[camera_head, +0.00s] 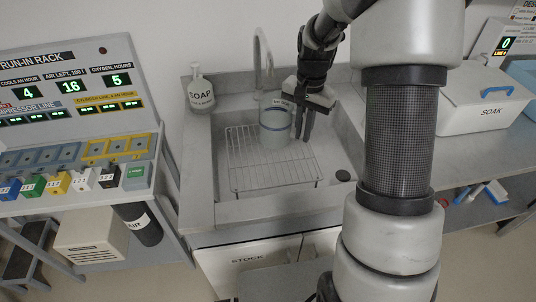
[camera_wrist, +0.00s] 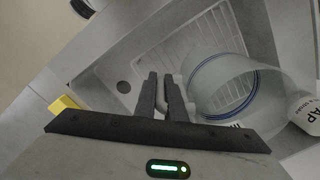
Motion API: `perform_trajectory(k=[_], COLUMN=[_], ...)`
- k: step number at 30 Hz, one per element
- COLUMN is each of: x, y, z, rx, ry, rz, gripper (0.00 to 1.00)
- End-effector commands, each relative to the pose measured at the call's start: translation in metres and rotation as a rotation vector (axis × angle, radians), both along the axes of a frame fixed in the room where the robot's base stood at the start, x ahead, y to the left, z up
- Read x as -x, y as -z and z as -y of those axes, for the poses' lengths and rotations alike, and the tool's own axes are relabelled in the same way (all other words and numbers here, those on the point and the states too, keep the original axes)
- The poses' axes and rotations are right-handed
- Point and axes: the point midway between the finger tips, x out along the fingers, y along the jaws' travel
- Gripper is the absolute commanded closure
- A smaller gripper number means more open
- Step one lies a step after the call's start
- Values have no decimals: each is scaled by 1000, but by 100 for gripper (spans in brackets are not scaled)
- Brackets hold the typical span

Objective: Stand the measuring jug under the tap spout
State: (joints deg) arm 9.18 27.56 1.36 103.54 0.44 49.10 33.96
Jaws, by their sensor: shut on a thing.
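The wire rack (camera_head: 250,180) covers much of the sink (camera_head: 335,160), with a dark drain (camera_head: 343,176) at front right. A soap bottle (camera_head: 201,92) stands on the back left ledge. The run-in rack (camera_head: 70,95) is at left.

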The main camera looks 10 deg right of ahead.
Motion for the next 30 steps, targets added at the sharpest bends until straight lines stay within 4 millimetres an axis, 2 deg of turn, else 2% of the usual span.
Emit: perform_trajectory(k=[1, 6, 10, 15, 17, 20, 30], x=[-10, -35, -46, -51, -52, -52, -52], y=[25, 62, 81, 90, 91, 90, 90], z=[18, 66, 93, 107, 103, 84, -8], rx=[0, 6, 11, 15, 15, 14, 16], ry=[150, 610, 856, 1010, 1027, 1030, 1025], rz=[-5, -8, -7, -7, -7, -7, -8], gripper=[100, 100, 100, 100, 100, 100, 100])
